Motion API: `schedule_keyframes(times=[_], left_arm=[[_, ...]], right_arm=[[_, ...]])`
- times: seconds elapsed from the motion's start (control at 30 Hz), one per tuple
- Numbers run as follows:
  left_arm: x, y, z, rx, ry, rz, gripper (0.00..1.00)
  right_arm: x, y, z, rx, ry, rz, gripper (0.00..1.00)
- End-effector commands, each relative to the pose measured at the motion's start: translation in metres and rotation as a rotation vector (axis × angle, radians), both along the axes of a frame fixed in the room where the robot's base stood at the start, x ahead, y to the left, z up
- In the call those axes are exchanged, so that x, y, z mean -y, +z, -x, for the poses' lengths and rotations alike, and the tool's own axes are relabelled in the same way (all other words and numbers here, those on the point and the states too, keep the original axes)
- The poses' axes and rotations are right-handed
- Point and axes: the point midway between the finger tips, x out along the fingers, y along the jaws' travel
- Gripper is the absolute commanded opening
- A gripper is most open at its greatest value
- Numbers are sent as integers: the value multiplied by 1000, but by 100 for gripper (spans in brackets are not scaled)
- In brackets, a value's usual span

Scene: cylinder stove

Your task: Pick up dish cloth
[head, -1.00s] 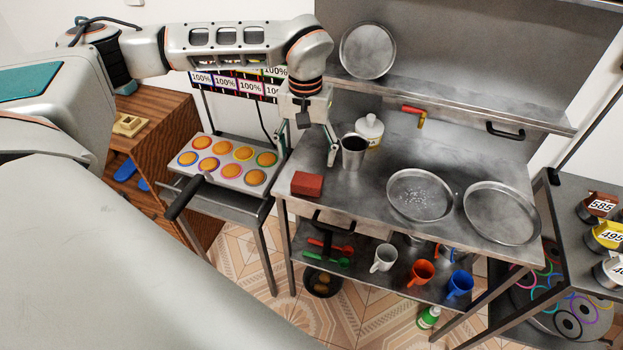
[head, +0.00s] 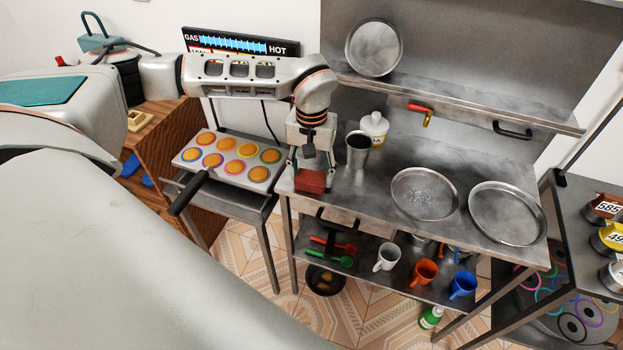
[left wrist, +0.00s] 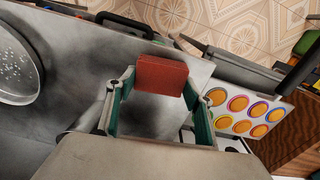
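The dish cloth is a folded red block (head: 310,180) at the near left corner of the steel table (head: 365,190). It also shows in the left wrist view (left wrist: 161,75), near the table's edge. My left gripper (head: 312,167) is pointing down right over the cloth. In the left wrist view the green-padded fingers (left wrist: 158,88) are spread apart, with the cloth between or just beyond their tips. I cannot tell whether they touch it. My right gripper is in neither view.
A steel cup (head: 357,152) and a white lidded jar (head: 374,128) stand just right of the gripper. Two round pans (head: 424,195) lie farther right. A tray of orange rounds (head: 222,177) is on the left. Mugs (head: 424,272) stand on the lower shelf.

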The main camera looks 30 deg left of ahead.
Motion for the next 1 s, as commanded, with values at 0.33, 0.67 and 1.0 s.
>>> schedule_keyframes(times=[0.33,0.67,1.0], left_arm=[[0,0,0,-1,-1,0,33],[0,25,-1,4,-2,0,33],[0,112,-1,7,0,0,33]], right_arm=[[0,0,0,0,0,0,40],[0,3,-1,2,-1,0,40],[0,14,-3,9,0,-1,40]])
